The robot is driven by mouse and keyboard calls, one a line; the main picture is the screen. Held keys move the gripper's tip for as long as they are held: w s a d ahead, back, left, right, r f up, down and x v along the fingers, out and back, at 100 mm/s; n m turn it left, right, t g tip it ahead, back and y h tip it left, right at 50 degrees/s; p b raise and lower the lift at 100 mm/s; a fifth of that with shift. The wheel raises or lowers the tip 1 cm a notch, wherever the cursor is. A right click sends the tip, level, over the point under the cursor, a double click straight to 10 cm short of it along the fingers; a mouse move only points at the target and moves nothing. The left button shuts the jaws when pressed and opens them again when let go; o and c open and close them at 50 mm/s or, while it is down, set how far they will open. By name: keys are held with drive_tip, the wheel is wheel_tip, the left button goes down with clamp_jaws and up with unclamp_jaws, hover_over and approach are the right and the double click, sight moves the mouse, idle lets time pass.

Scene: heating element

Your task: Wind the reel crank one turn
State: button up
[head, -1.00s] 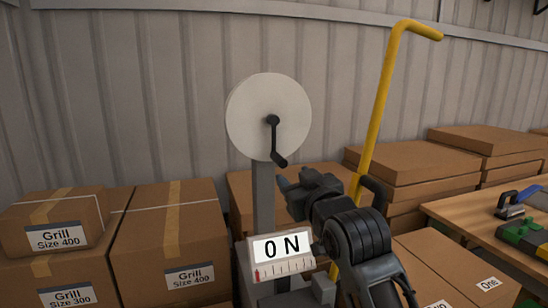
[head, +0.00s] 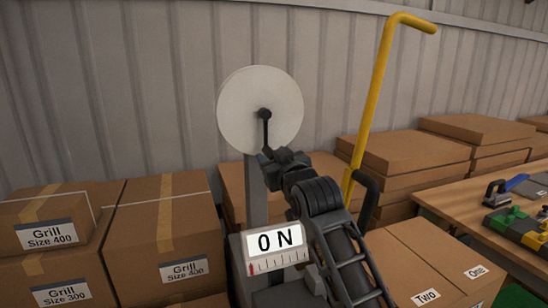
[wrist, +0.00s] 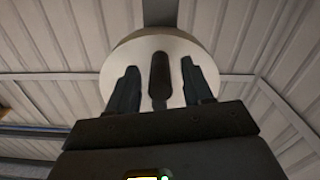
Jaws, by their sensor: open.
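The reel (head: 240,100) is a pale round disc on a grey post (head: 256,190) against the wall. Its black crank (head: 265,130) runs from the hub downward, and its lower end is hidden behind my gripper in the head view. My gripper (head: 267,158) is at the crank's lower end. In the wrist view the two fingers of my gripper (wrist: 160,85) are spread apart, with the dark crank handle (wrist: 160,72) between them and a gap visible on each side. The reel disc (wrist: 190,48) shows behind them.
Grill boxes (head: 160,235) are stacked at left. A yellow bent pole (head: 375,105) rises right of my arm. More cartons (head: 400,165) and a workbench (head: 460,200) with tools lie at right.

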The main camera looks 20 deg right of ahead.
clamp_jaws()
idle(0.3)
idle(0.3)
